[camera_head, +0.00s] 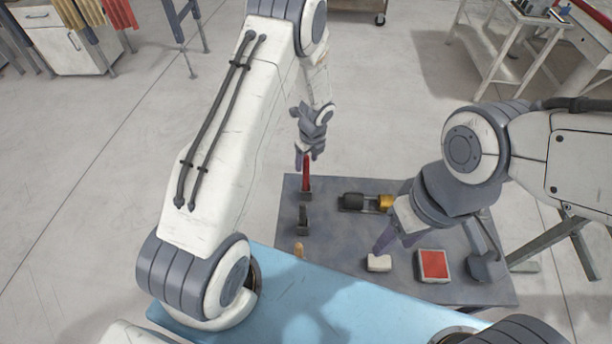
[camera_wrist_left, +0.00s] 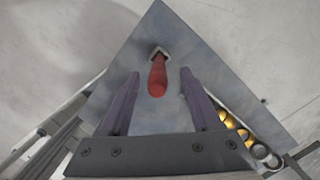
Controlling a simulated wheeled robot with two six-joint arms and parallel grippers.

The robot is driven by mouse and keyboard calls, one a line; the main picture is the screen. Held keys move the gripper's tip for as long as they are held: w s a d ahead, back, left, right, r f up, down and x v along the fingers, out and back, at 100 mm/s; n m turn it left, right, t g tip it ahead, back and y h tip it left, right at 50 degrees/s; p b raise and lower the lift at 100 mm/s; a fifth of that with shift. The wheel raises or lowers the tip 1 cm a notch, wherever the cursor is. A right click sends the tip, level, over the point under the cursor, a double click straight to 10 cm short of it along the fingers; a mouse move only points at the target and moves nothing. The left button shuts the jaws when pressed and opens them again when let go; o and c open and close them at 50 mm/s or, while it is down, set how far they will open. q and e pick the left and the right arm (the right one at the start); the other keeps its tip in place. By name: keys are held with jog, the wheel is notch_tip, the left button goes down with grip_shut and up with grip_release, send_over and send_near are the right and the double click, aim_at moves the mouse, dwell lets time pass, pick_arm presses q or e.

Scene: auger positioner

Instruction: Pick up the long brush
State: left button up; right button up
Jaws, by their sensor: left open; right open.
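A long red handle (camera_head: 306,175) stands upright in a small dark holder at the far left corner of the grey table; I take it for the long brush, but no bristles show. My left gripper (camera_head: 303,158) is above it with fingers pointing down. In the left wrist view the red handle (camera_wrist_left: 157,76) lies between the two purple fingers (camera_wrist_left: 157,103), with a gap on each side. The left gripper is open and empty. My right gripper (camera_head: 381,243) is over the front middle of the table, just above a whitish block (camera_head: 379,263); it is open.
The grey table (camera_head: 345,230) also holds a dark upright piece in a holder (camera_head: 303,222), a tan-topped item (camera_head: 298,249), a black-and-yellow tool (camera_head: 366,202), a red-topped box (camera_head: 433,265) and a dark scoop-like item (camera_head: 486,265). Clear floor lies beyond the table.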

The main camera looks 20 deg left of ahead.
aim_at(306, 179)
pick_arm(q)
jog(key=f, duration=0.4)
jog(key=shift+a, duration=0.35)
grip_shut()
jog(key=shift+r, duration=0.15)
